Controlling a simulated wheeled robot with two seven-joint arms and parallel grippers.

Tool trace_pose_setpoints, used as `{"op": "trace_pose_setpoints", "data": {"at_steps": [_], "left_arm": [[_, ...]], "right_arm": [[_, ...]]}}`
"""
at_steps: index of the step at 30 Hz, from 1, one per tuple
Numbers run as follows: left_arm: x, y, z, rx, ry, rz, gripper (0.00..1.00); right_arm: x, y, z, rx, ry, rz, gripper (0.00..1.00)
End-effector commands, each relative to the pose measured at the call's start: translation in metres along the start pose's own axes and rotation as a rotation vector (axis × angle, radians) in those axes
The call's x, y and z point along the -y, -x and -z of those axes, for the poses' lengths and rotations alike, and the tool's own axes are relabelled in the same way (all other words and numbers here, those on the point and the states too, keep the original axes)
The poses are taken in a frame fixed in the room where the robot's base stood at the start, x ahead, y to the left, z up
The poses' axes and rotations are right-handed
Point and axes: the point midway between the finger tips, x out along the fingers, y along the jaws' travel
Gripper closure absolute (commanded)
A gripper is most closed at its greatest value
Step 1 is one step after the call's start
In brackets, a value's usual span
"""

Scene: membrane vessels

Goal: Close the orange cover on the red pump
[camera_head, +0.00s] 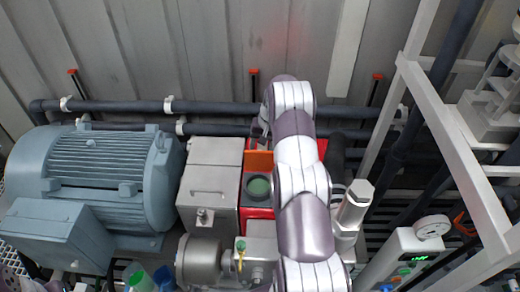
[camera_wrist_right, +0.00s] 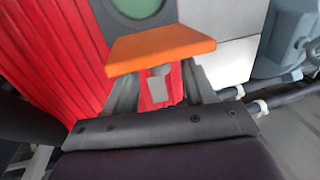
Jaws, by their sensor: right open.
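The orange cover (camera_head: 258,160) stands raised at the back of the red pump (camera_head: 260,213), behind its round green-centred port (camera_head: 258,188). In the right wrist view the cover (camera_wrist_right: 160,48) is a flat orange slab in front of the red ribbed pump body (camera_wrist_right: 65,50). My right gripper (camera_head: 258,133) is just behind the cover, largely hidden by my arm. In the wrist view its grey fingers are spread apart, with their tips hidden by the cover. I cannot tell whether they touch it. My left gripper is not in view.
A grey-blue motor (camera_head: 105,175) and a metal box (camera_head: 210,180) stand left of the pump. Dark pipes (camera_head: 215,107) run along the wall behind. A pale frame (camera_head: 450,140) and a white box with a gauge (camera_head: 410,245) are at the right.

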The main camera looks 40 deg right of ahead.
Motion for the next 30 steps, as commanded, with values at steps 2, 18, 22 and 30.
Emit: {"op": "trace_pose_setpoints", "data": {"at_steps": [2, 18, 22, 30], "left_arm": [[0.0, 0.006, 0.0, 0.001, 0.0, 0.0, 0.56], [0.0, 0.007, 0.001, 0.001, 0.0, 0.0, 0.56], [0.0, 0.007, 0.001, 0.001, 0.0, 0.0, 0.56], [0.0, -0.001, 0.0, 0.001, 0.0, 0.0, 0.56]], "right_arm": [[0.001, -0.007, 0.0, 0.002, 0.0, 0.0, 0.45], [0.0, -0.021, 0.0, -0.001, 0.001, 0.0, 0.78], [0.0, -0.021, 0.0, -0.001, 0.001, -0.001, 1.0], [-0.003, -0.022, 0.004, -0.028, 0.006, -0.001, 1.0]]}}
